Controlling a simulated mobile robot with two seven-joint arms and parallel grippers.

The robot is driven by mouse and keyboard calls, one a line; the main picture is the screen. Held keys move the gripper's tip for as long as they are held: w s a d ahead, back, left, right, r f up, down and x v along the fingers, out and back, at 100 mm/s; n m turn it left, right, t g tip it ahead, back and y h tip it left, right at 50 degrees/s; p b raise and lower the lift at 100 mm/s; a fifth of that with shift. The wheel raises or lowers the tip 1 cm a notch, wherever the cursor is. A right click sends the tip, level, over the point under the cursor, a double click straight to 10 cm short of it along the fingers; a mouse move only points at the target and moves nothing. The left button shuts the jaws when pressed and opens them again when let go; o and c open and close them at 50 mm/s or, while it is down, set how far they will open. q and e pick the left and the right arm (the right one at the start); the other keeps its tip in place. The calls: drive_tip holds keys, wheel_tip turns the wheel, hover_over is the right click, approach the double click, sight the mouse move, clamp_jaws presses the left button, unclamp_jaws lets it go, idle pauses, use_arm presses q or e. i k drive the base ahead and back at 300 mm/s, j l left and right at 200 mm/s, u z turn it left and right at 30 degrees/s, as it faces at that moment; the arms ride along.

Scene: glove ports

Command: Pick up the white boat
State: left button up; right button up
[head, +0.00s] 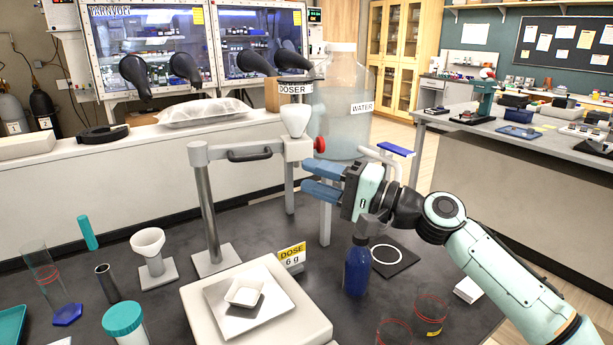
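The white boat (245,291) is a small square dish with raised sides. It sits on a white square plate (262,318) on top of the pale balance block (315,330) at the front centre. My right gripper (306,177) comes in from the right. Its two blue fingers are apart with nothing visible between them. It is above and to the right of the boat, well clear of it, near the doser stand and its red knob (320,144). My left gripper is not in view.
The doser stand (208,215) rises behind the balance. A blue bottle (357,268) stands below my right gripper, with glass beakers (430,312) in front. A yellow "DOSE 6 g" sign (291,254), a white funnel on a stand (150,245) and a teal-lidded jar (124,318) are near the balance.

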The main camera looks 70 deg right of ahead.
sight(243, 292)
drive_tip(key=k+j, duration=1.2)
drive_tip(key=j, duration=0.15)
